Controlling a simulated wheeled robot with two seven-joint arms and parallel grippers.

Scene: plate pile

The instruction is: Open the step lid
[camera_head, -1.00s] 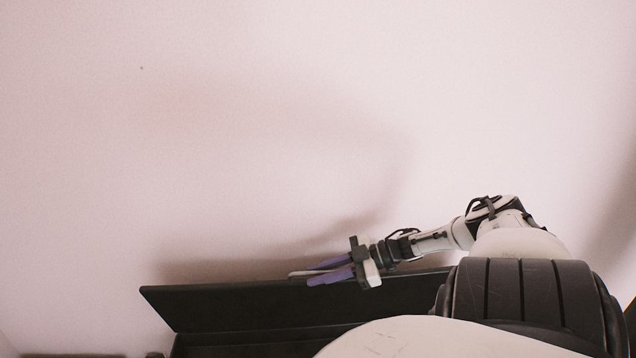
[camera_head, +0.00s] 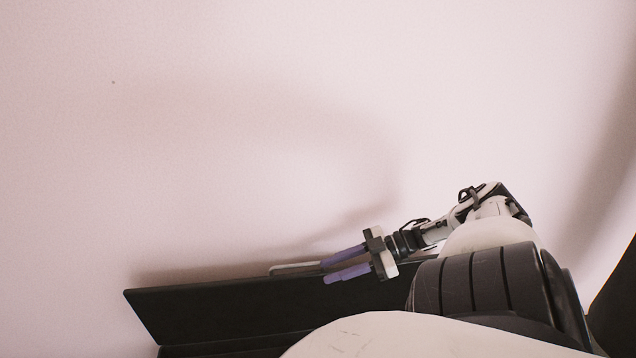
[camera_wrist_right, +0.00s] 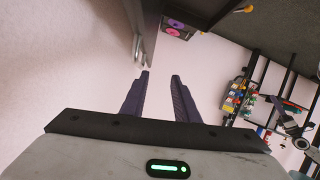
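The dark step lid (camera_head: 225,310) stands raised and tilted at the bottom of the head view, close to the pale wall. A thin light handle-like bar (camera_head: 293,268) shows at its top edge. My right gripper (camera_head: 324,272) is at this top edge, its purple fingers pointing left, just right of the bar. The right wrist view shows the two fingers (camera_wrist_right: 159,76) apart with nothing between them. A light metal bar (camera_wrist_right: 138,48) lies just beyond the left fingertip; contact cannot be told. My left gripper is in neither view.
The pale wall (camera_head: 250,120) fills most of the head view. My own arm and body cover the lower right. In the right wrist view, a dark shelf rack (camera_wrist_right: 255,85) with small colourful items stands at the right, and a box with magenta and orange discs (camera_wrist_right: 179,25) shows at the top.

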